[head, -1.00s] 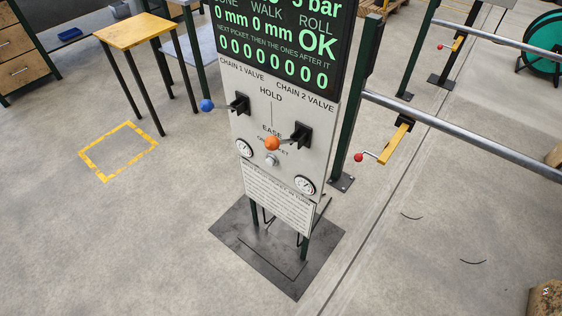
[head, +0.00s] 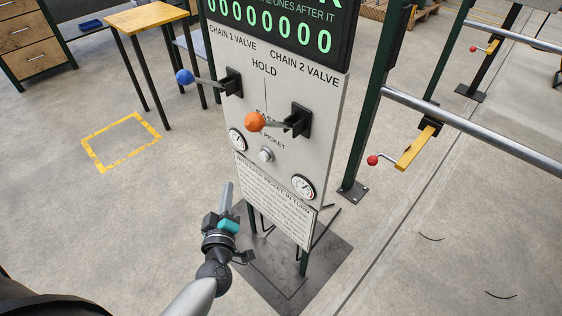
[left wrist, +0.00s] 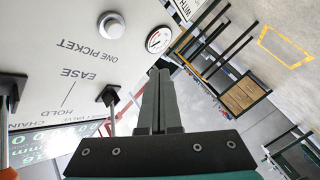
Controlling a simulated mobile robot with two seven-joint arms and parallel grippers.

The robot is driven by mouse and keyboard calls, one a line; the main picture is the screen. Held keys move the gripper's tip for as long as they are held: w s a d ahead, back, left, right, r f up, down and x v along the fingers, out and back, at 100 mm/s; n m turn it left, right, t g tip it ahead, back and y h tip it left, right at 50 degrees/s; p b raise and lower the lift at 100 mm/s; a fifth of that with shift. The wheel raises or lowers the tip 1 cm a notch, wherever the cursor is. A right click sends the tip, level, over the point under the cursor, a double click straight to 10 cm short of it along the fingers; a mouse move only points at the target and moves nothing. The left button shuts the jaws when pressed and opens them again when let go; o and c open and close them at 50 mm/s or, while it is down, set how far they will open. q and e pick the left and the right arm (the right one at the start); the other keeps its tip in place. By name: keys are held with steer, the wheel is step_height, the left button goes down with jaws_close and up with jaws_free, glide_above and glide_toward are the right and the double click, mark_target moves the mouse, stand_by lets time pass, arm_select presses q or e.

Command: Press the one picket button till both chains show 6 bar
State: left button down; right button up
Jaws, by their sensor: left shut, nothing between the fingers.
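The round one picket button (head: 266,155) sits on the white panel (head: 285,85) below the levers. It also shows in the left wrist view (left wrist: 111,25), with "ONE PICKET" beside it. My left gripper (head: 228,190) is shut and empty, below and left of the button in the head view and apart from it. Its shut fingers show in the left wrist view (left wrist: 158,75). Two small gauges, left (head: 237,140) and right (head: 303,187), flank the button; their needles are too small to read. The display (head: 275,25) shows a row of zeros; its bar line is cut off. My right gripper is not in view.
The blue-knobbed chain 1 lever (head: 184,76) and orange-knobbed chain 2 lever (head: 255,122) stick out above the button. A steel rail (head: 470,130) runs at the right. A wooden table (head: 148,17) stands at the back left.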

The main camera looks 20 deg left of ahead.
mark_target(264, 157)
arm_select(q)
steer(key=shift+w+a+r+n, duration=0.1)
steer(key=shift+w+r+n, duration=0.15)
steer(key=shift+r+n, duration=0.1)
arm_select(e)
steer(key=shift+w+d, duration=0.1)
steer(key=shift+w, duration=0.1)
arm_select(q)
steer(key=w+d+b, duration=0.1)
steer(key=w+d, duration=0.2)
steer(key=w, duration=0.5)
steer(key=shift+d, duration=0.25)
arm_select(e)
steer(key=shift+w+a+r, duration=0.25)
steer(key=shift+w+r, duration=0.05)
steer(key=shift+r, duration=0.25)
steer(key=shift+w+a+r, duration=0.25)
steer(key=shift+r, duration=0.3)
arm_select(q)
steer(key=shift+w, duration=0.25)
stand_by(0.6)
steer(key=shift+w+d, duration=0.15)
steer(key=shift+w, duration=0.1)
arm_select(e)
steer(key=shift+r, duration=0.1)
